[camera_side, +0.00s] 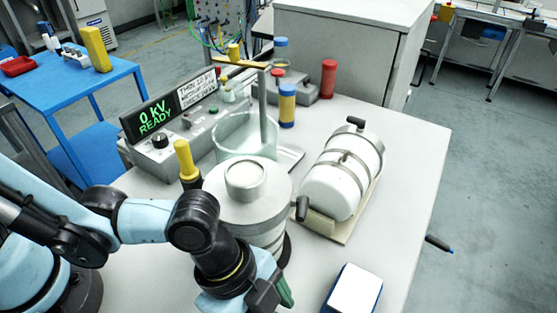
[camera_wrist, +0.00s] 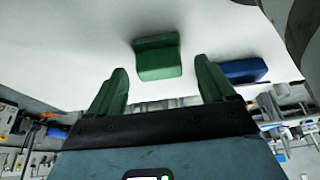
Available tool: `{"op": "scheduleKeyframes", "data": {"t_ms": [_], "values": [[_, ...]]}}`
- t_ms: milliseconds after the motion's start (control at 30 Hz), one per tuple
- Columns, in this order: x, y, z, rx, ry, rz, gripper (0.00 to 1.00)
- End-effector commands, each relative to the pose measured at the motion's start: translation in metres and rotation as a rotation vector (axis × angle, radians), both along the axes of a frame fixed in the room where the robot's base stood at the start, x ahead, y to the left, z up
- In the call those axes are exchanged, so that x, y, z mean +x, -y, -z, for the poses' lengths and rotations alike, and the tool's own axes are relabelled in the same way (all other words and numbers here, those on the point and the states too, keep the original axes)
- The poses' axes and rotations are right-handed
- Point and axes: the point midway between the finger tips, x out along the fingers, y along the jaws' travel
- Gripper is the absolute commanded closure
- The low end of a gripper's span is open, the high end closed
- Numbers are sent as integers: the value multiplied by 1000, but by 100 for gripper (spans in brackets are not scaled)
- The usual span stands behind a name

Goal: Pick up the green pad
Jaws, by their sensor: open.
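In the wrist view the green pad (camera_wrist: 158,57) lies on the white table top, ahead of my gripper (camera_wrist: 161,66). The pad is a small block with a raised band along one edge. My gripper is open, with its two green fingers apart. In the picture the pad shows between the fingertips, with white surface visible on both sides; I cannot tell how far ahead it is. In the side view my gripper (camera_side: 278,296) is low at the bottom edge. A green piece shows there, probably a finger; I cannot make out the pad in that view.
A blue block with a white top (camera_side: 353,290) stands to the right; a blue block (camera_wrist: 244,70) also shows in the wrist view. A grey round stack (camera_side: 248,205) stands close behind my gripper. A white cylinder (camera_side: 343,172) on a cradle is behind right. Table between is bare.

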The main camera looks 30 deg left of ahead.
Motion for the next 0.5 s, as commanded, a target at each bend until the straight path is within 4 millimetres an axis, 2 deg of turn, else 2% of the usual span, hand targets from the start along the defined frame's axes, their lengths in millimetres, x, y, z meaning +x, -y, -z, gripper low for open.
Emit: {"op": "scheduleKeyframes", "data": {"t_ms": [300,367,500], "values": [[0,1,2,0,0,0,17],[0,1,2,0,0,0,25],[0,1,2,0,0,0,46]]}}
